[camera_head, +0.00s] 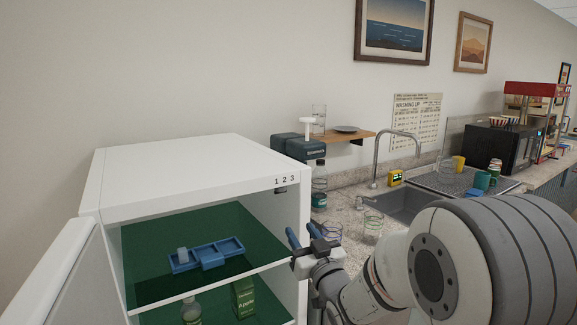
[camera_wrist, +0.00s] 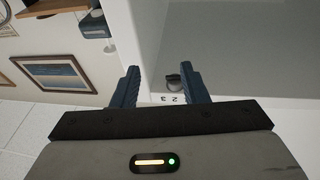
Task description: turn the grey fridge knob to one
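The white fridge (camera_head: 185,160) stands open, its door swung to the left. The labels 1 2 3 (camera_head: 285,180) are printed at the top right of its inside, and the small grey knob (camera_head: 281,190) sits just below them. In the wrist view the knob (camera_wrist: 174,82) appears between my finger lines, nearer the right finger, with the upside-down labels (camera_wrist: 169,99) beside it. Which number it points to is too small to tell. My gripper (camera_head: 300,236) is open and empty, in front of the fridge's right side and below the knob; its fingers (camera_wrist: 159,69) look apart from the knob.
A green shelf (camera_head: 235,220) inside the fridge holds a blue tray (camera_head: 225,249) with a small grey piece. A bottle (camera_head: 191,310) and a green carton (camera_head: 243,296) stand below. Glasses (camera_head: 373,225) and a sink (camera_head: 410,200) are on the counter to the right.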

